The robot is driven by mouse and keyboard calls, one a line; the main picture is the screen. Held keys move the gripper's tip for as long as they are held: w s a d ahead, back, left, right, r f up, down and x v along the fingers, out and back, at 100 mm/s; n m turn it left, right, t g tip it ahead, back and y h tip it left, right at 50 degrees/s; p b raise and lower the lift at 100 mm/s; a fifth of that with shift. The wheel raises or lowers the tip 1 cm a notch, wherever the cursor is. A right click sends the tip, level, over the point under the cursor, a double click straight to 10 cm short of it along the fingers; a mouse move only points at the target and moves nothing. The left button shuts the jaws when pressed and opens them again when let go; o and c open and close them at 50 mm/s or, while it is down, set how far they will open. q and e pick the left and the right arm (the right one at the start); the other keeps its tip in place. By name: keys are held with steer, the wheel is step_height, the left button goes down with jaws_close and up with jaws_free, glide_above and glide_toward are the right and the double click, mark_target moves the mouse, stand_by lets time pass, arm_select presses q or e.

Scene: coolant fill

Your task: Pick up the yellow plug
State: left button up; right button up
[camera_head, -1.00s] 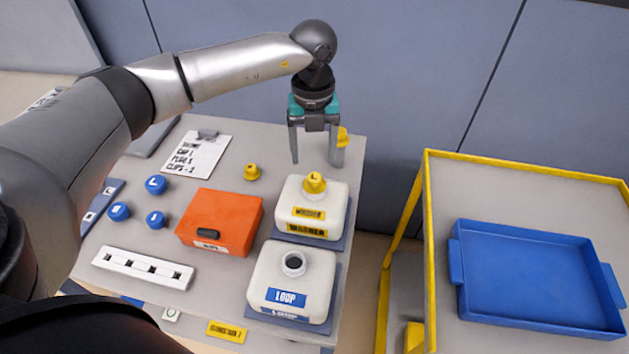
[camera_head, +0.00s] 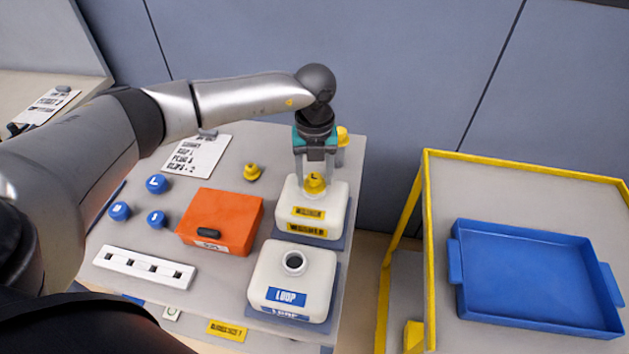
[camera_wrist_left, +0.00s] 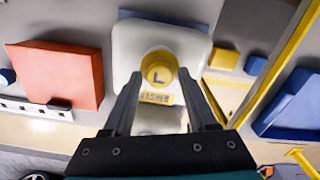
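A yellow plug (camera_head: 315,183) marked with an L sits in the top of the white jug (camera_head: 338,208) with yellow labels. It also shows in the left wrist view (camera_wrist_left: 159,70), between my left gripper's fingers. My left gripper (camera_head: 315,170) points down over this jug, its fingers apart at either side of the plug. In the left wrist view the left gripper (camera_wrist_left: 161,82) is open, with a gap to the plug. A second small yellow piece (camera_head: 252,172) lies on the table by the orange box. My right gripper is out of view.
A white jug with a blue LOOP label (camera_head: 318,272) stands in front, its neck open. An orange box (camera_head: 220,222), blue caps (camera_head: 157,184) and a white slotted strip (camera_head: 144,267) are left. A yellow-framed cart with a blue tray (camera_head: 455,262) stands right.

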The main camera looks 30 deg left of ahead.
mark_target(315, 178)
arm_select(q)
jaws_close()
stand_by(0.5)
step_height(315, 178, up, 20)
stand_by(0.5)
